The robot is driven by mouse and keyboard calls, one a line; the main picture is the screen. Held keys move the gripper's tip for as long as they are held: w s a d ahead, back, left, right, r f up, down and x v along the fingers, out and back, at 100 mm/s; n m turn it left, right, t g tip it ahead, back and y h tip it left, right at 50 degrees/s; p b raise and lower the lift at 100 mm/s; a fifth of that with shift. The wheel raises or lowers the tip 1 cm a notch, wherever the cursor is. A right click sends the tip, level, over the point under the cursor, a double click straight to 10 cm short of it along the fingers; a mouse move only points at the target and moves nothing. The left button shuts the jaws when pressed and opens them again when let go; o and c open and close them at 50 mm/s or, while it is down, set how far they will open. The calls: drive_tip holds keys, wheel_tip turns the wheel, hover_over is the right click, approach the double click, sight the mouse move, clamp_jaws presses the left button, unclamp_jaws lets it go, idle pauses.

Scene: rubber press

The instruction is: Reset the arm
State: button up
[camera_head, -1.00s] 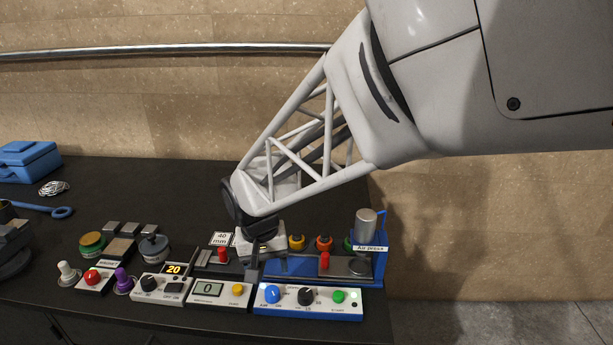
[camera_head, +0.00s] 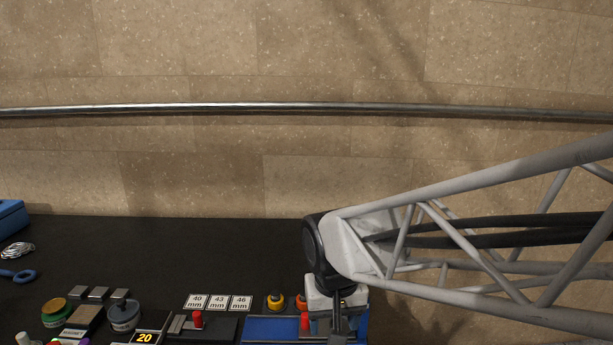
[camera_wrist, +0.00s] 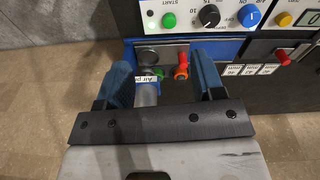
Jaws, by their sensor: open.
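My gripper (camera_head: 338,318) hangs over the right end of the black bench, above the blue air press. In the wrist view my gripper (camera_wrist: 165,85) shows two blue-padded fingers spread apart with nothing held between them. The air press (camera_head: 270,328) is partly hidden behind my gripper in the head view. In the wrist view its silver cylinder (camera_wrist: 147,95) and an orange-red part show in the gap between the fingers, below the fingertips. I cannot tell how high the fingers are above the press.
The bench (camera_head: 150,250) has free room at its back. White cards (camera_head: 219,302) marked 40, 43 and 46 mm stand beside the press. A metal rail (camera_head: 250,106) runs along the wall.

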drive_tip(key=s+d+r+m+t, duration=0.1)
drive_tip(key=s+d+r, duration=0.2)
drive_tip(key=s+d, duration=0.8)
drive_tip(key=shift+s+d+m, duration=0.2)
drive_tip(key=shift+d+m, duration=0.1)
drive_tip(key=shift+d, duration=1.1)
